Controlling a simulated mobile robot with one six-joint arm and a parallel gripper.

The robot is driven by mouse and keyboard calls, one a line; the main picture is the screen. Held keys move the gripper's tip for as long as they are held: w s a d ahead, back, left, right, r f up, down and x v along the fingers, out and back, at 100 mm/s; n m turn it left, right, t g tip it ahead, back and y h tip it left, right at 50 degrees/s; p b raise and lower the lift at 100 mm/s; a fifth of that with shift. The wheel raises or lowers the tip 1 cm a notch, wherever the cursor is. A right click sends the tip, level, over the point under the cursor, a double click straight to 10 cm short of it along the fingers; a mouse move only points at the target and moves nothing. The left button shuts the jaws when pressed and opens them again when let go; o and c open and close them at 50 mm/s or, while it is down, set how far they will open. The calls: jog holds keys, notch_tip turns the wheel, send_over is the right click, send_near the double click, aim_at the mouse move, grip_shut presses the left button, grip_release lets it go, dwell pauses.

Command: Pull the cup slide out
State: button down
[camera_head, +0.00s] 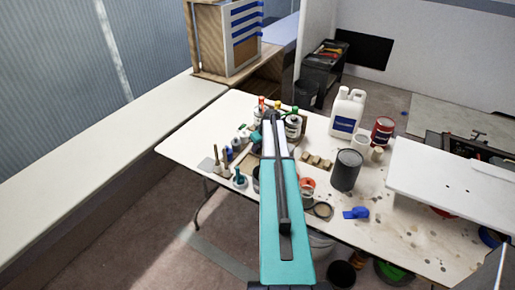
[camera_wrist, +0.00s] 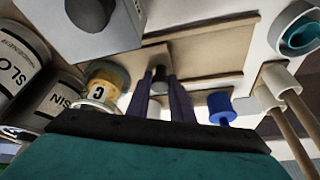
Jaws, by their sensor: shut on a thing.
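In the wrist view, my gripper (camera_wrist: 166,88) has its two dark fingers closed around a small dark knob (camera_wrist: 158,74). The knob sits at the edge of a flat tan wooden piece (camera_wrist: 210,42), which looks like the cup slide. I cannot tell how far it is pulled out. In the head view, my teal arm reaches over the white table and hides the gripper, the knob and most of the slide. A bit of tan wood (camera_head: 243,163) shows just left of the arm.
Labelled containers (camera_wrist: 18,62) and a yellow-topped jar (camera_wrist: 103,78) stand close left of the fingers; a blue-capped item (camera_wrist: 220,106) is close right. Wooden-handled tools (camera_wrist: 290,115) stand further right. On the table are a white jug (camera_head: 347,113), a dark grey can (camera_head: 347,170) and blue tape (camera_head: 356,213).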

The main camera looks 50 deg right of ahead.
jog(key=shift+s+a+f+b, duration=0.15)
jog(key=shift+a+b, duration=0.25)
jog(key=shift+a, duration=0.45)
jog(key=shift+s+a+r+b, duration=0.1)
jog(key=shift+s+a+b, duration=0.45)
jog(key=shift+a, duration=1.2)
jog(key=shift+s+a+r+b, duration=0.1)
jog(key=shift+s+a+b, duration=0.45)
jog(key=shift+a, duration=1.25)
jog(key=shift+s+a+b, duration=0.3)
jog(key=shift+a+b, duration=0.45)
jog(key=shift+a, duration=1)
jog(key=c, duration=1.6)
grip_release()
jog(key=shift+o, duration=0.2)
jog(key=b+v, duration=0.3)
jog(key=v, duration=1)
jog(key=shift+s+r, duration=0.15)
jog(key=shift+r, duration=0.2)
